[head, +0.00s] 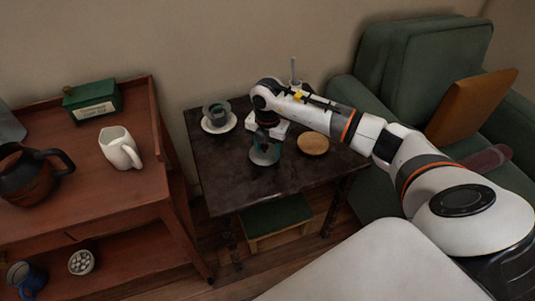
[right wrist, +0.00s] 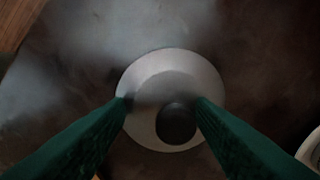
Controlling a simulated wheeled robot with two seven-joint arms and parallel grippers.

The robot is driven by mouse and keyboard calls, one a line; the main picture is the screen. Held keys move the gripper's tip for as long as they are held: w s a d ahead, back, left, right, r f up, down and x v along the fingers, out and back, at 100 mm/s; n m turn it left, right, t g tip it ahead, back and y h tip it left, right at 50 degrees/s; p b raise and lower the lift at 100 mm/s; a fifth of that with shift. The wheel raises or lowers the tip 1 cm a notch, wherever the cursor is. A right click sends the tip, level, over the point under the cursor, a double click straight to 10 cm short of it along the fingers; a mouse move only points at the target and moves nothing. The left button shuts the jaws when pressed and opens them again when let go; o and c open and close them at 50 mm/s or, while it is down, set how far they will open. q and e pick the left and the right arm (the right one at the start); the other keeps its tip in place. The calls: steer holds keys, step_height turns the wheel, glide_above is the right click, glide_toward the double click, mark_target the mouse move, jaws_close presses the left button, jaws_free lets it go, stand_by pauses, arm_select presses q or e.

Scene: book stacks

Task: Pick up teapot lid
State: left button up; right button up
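The lid shows in the right wrist view as a pale grey disc with a round dark knob (right wrist: 176,123). It lies on the dark side table (head: 225,172). My right gripper (right wrist: 162,100) points down over it with its green fingers apart, one on each side of the disc's middle. The knob is between the fingers, nearer the right one, with a gap visible. In the head view my right gripper (head: 264,153) is low over the table and mostly covers the lid. A dark brown teapot (head: 28,176) stands on the wooden trolley at the left. My left gripper is out of view.
A cup on a saucer (head: 218,122) stands left of my right gripper; a round wooden dish (head: 313,143) lies to its right. The trolley (head: 75,195) holds a white jug (head: 120,148) and a green box (head: 92,100). A green armchair (head: 420,65) is at the right.

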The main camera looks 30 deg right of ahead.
steer(key=shift+s+f, duration=0.15)
steer(key=shift+f, duration=0.2)
jaws_close()
